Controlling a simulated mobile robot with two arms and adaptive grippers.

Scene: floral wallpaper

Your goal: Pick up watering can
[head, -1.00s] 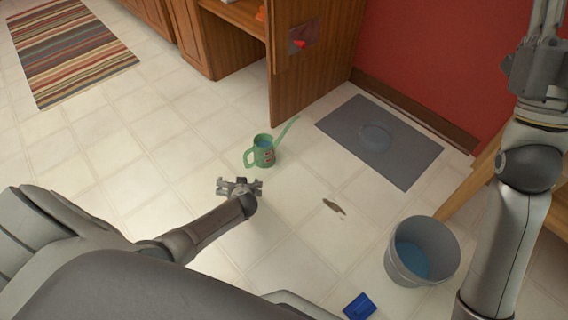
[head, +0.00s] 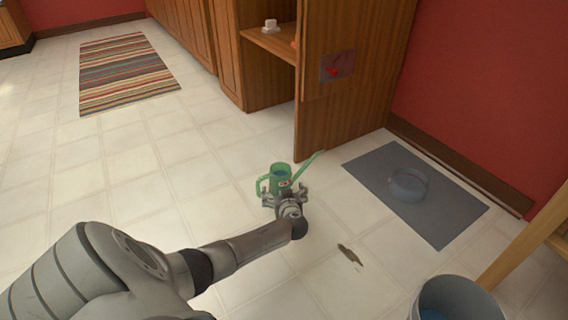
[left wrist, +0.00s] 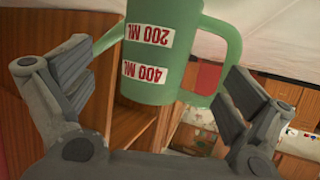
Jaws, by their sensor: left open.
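A green watering can (head: 279,171) with a long spout and a side handle stands upright on the tiled floor, just left of the wooden cabinet end. Its lower part is hidden behind my left gripper (head: 284,203) in the head view. In the left wrist view the can (left wrist: 152,84) shows "200 ML" and "400 ML" labels. There my left gripper (left wrist: 160,92) is open, with its fingers on either side of the can. I cannot tell whether they touch it. My right gripper is not in view.
A wooden cabinet panel (head: 345,95) rises close behind the can. A grey mat (head: 440,215) with a round dish (head: 408,185) lies to the right. A bucket (head: 455,300), a brown stain (head: 350,256) and a striped rug (head: 128,75) are also in view. The floor left of the can is clear.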

